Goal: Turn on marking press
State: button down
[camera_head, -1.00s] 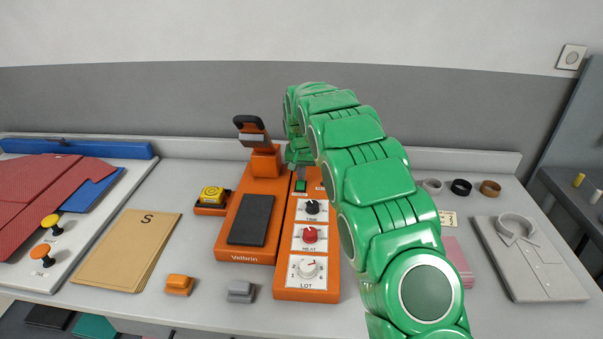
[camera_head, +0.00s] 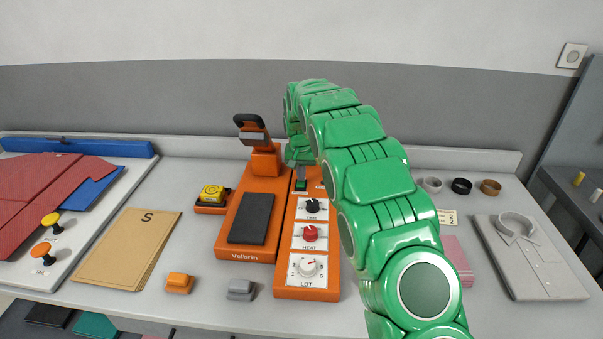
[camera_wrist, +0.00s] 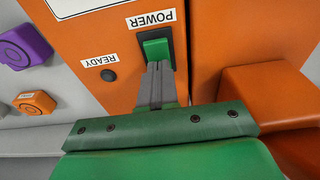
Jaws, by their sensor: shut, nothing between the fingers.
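The orange marking press (camera_head: 228,240) stands on the counter, with its black pad (camera_head: 251,219) and raised head with a black handle. Its control panel (camera_head: 294,272) has a black TIME dial, a red HEAT dial and a white LOT dial. The green POWER switch (camera_wrist: 157,52) is at the panel's far end, and it also shows in the head view (camera_head: 300,185). My gripper (camera_wrist: 155,78) is shut and empty, its fingertips at the near edge of the switch in the wrist view; I cannot tell whether they touch. The READY lamp (camera_wrist: 109,75) beside it looks dark.
A yellow button box (camera_head: 211,195) stands left of the press. Orange (camera_head: 178,284) and grey (camera_head: 240,290) blocks lie in front. Brown envelopes (camera_head: 125,250) lie at left, and a folded shirt (camera_head: 530,265) at right. My green arm hides part of the counter.

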jog(key=shift+s+r, duration=0.1)
dwell(0.3)
notch_tip(320, 180, up, 14)
jog(key=w, duration=0.2)
jog(key=shift+w+f, duration=0.2)
jog(key=shift+w, duration=0.15)
dwell(0.4)
jog(key=shift+d, duration=0.1)
jog(key=s+d+r+g, duration=0.1)
jog(key=s+d+r, duration=0.3)
jog(key=s+d, duration=0.6)
jog(key=s+d+r+g, duration=0.1)
jog(key=s+d+r, duration=0.5)
jog(key=s, duration=0.9)
jog(key=s+d+f, duration=0.2)
jog(key=s+f, duration=0.1)
jog(key=s, duration=0.9)
jog(key=s+d+f, duration=0.2)
jog(key=s+f, duration=0.1)
jog(key=s, duration=0.9)
jog(key=s+d+f+g, duration=0.1)
jog(key=s+f, duration=0.3)
jog(key=s, duration=0.8)
jog(key=shift+s+d, duration=0.3)
jog(key=shift+d, duration=0.35)
